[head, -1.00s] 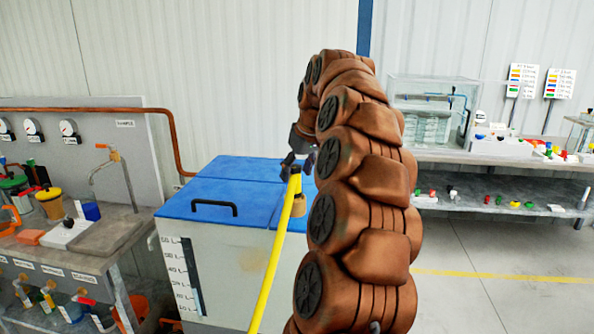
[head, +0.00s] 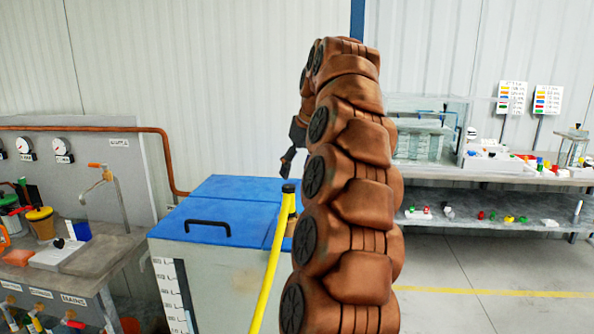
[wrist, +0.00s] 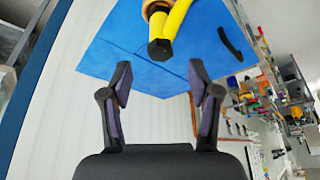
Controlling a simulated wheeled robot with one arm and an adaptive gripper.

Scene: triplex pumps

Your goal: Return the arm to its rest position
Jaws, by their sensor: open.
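My copper-brown arm rises through the middle of the head view and bends over at the top. My gripper (head: 287,163) hangs at its end above the blue-lidded tank (head: 237,188), mostly hidden behind the arm. In the wrist view my gripper (wrist: 160,84) is open, its two dark fingers apart with nothing between them. A yellow pole (head: 272,262) with a black cap stands in front of the tank, apart from the fingers. In the wrist view the pole (wrist: 172,28) shows with a tan collar over the blue lid.
A bench with a sink (head: 95,250), gauges and a tap is at the left. A shelf (head: 480,215) with small coloured parts and a clear tank (head: 422,132) stand at the right. Open floor (head: 480,275) lies at the lower right.

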